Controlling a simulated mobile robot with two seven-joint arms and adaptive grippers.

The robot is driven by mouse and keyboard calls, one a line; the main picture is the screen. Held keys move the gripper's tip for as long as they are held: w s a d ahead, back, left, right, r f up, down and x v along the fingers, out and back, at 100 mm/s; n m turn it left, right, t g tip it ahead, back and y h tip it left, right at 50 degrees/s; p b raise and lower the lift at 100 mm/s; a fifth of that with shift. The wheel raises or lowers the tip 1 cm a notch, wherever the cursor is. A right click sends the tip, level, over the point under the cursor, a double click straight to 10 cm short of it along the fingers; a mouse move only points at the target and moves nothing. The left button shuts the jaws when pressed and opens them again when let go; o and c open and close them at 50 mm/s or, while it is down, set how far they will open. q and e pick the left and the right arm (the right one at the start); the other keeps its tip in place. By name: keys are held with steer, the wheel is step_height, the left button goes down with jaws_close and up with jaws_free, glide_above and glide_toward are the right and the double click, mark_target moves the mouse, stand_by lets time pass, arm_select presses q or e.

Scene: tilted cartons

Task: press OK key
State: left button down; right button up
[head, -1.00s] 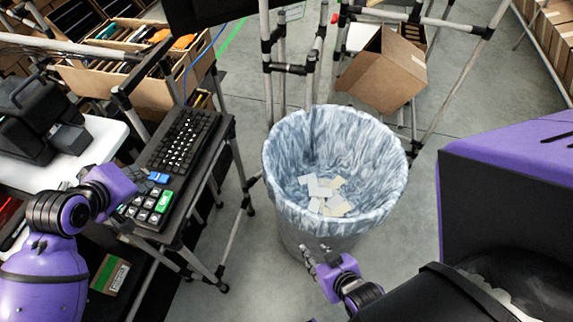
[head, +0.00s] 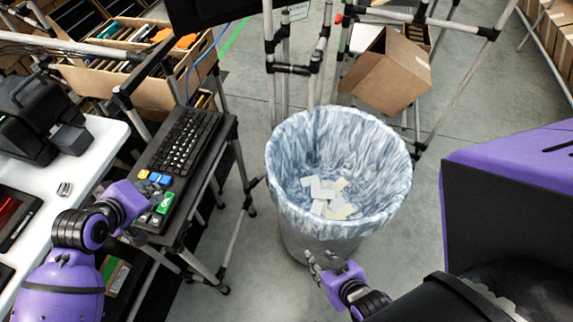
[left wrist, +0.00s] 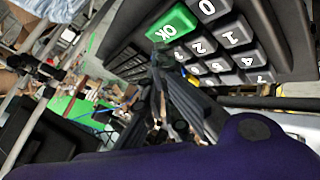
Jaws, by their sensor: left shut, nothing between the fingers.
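The green OK key (head: 165,203) sits on the keypad at the near end of the black keyboard (head: 185,140). It shows clearly in the left wrist view (left wrist: 172,26), beside white-lettered number keys. My left gripper (head: 150,211) is shut and empty, beside the keypad's near left part, and covers some keys in the head view. In the left wrist view its dark fingers (left wrist: 158,55) point up toward the OK key, with the tips close to its lower edge. I cannot tell whether they touch. My right gripper (head: 317,262) is in front of the bin, its fingers apart and empty.
A bin (head: 285,180) with a marbled liner and several pale cards stands right of the keyboard stand. A white table (head: 95,150) with a black device (head: 40,115) is at left. Pipe racks and cardboard boxes (head: 385,70) stand behind.

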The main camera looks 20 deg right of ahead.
steer(key=shift+s+a+f, duration=0.15)
steer(key=shift+f, duration=0.1)
steer(key=shift+w+r, duration=0.2)
steer(key=shift+r, duration=0.05)
stand_by(0.5)
arm_select(q)
steer(key=shift+f, duration=0.4)
steer(key=shift+f, duration=0.1)
arm_select(e)
steer(key=shift+s+f, duration=0.1)
steer(key=shift+f, duration=0.05)
